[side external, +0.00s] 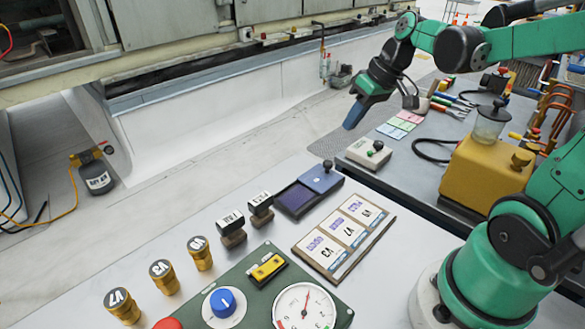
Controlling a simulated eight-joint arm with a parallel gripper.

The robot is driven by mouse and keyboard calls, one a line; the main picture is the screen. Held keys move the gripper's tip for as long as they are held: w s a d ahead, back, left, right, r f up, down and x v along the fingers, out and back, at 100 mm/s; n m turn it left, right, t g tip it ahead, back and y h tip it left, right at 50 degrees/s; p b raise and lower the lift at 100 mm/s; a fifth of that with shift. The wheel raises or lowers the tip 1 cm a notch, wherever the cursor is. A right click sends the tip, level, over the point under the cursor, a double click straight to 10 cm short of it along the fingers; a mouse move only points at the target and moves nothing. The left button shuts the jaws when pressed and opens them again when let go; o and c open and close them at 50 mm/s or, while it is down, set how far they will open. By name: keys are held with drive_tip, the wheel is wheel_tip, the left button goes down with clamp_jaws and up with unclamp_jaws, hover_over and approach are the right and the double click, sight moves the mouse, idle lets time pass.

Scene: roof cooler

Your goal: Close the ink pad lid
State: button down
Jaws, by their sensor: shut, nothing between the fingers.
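The ink pad (297,199) lies on the grey work surface, a dark tray with a purple-blue pad exposed in its left part. Its lid (318,181) is a blue plate with a black knob (327,165), seated over the right end of the tray, so the pad shows uncovered beside it. My gripper (354,115) is shut and empty, with blue fingers pointing down and left. In the picture it is above and to the right of the lid, apart from it and up in the air.
Two dark-handled stamps (260,206) stand left of the pad. A framed card board (344,235) lies in front of it. Brass weights (161,275) and a gauge panel (265,290) are nearer.

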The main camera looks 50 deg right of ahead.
sight(316, 187)
drive_tip(key=s+d+f+y, duration=0.1)
drive_tip(key=d+y, duration=0.2)
drive_tip(key=d, duration=0.7)
drive_tip(key=shift+t, duration=0.4)
drive_tip(key=x, duration=0.4)
drive_tip(key=a+x, duration=0.1)
drive_tip(key=x, duration=0.6)
drive_tip(key=shift+s+a+f, duration=0.1)
drive_tip(key=shift+s+a, duration=0.05)
drive_tip(key=shift+a, duration=0.15)
drive_tip(key=shift+a+f, duration=0.1)
drive_tip(key=shift+a, duration=0.55)
drive_tip(key=a, duration=0.8)
drive_tip(key=shift+a, duration=0.1)
